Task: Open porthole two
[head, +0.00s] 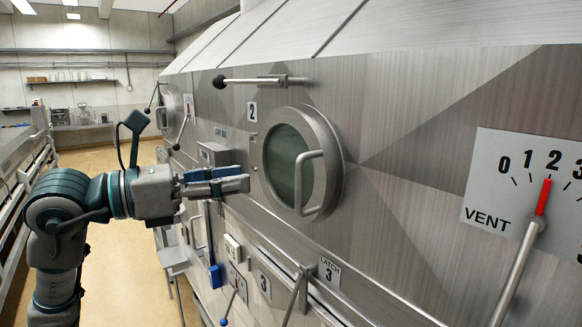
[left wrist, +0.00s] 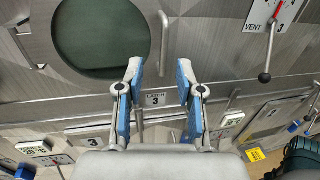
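Porthole two (head: 288,165) is a round dark-green window in a thick steel ring, with a label "2" (head: 252,111) at its upper left. It looks shut against the steel hood. Its bar handle (head: 302,184) is on the right side of the ring. In the left wrist view, the dark window (left wrist: 100,35) is at the upper left, with a bar handle (left wrist: 163,42) to its right. My left gripper (head: 238,180) is left of the porthole in the head view. In the left wrist view my left gripper (left wrist: 160,78) is open and empty, apart from the handle. My right gripper is out of view.
A lever with a black knob (head: 222,82) lies roughly level above the porthole. A "LATCH 3" plate (head: 330,272) with a lever is below. A vent dial (head: 530,190) with a red pointer is at the right. Clear floor (head: 130,255) lies along the hood's left.

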